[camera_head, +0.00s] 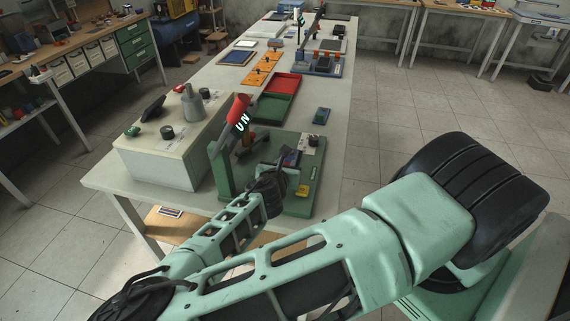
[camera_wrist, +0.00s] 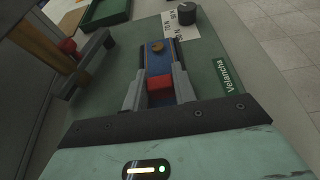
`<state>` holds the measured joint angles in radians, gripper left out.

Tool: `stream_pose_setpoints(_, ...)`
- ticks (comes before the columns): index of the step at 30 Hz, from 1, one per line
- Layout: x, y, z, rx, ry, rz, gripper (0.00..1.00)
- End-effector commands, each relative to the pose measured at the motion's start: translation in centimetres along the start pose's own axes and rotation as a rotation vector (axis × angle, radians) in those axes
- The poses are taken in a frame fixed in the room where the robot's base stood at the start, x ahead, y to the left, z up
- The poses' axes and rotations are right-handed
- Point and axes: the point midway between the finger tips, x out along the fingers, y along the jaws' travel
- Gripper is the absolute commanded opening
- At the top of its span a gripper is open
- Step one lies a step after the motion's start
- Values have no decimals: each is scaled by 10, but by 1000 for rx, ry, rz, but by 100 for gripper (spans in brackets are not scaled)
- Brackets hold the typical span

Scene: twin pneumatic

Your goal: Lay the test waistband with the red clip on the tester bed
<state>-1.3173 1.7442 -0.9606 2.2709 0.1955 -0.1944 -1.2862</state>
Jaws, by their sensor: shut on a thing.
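In the wrist view, my gripper (camera_wrist: 158,62) has its two grey fingers closed around a narrow blue piece (camera_wrist: 158,62) with a red block-like clip (camera_wrist: 160,89) between the fingers; it appears to be the test waistband. A round copper-coloured disc lies at its far end. In the head view, my gripper (camera_head: 283,166) is low over the green tester (camera_head: 309,158), with a small blue and red part at its fingers. I cannot tell whether the piece touches the bed. The tester's raised lever (camera_head: 240,112) has a red end and bright letters.
A cream control box (camera_head: 165,160) stands left of the tester. Behind are a green tray (camera_head: 272,108), a red tray (camera_head: 284,83), an orange plate (camera_head: 262,68) and a second, blue device (camera_head: 323,68).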

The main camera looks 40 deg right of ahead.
Motion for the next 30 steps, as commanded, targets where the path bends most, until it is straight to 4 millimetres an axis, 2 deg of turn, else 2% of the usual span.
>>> stream_pose_setpoints(1, 0, 0, -2, -2, 3, 1, 5)
stream_pose_setpoints(2, 0, 0, -2, -2, 4, 1, 32)
stream_pose_setpoints(3, 0, 0, -2, -3, 4, 1, 44)
stream_pose_setpoints(4, 0, 0, -2, -3, 4, 1, 48)
stream_pose_setpoints(13, -1, 0, -2, -2, 3, 1, 48)
stream_pose_setpoints(17, -12, 1, -3, -2, 2, 3, 48)
stream_pose_setpoints(30, -97, 1, -4, -2, 4, 5, 48)
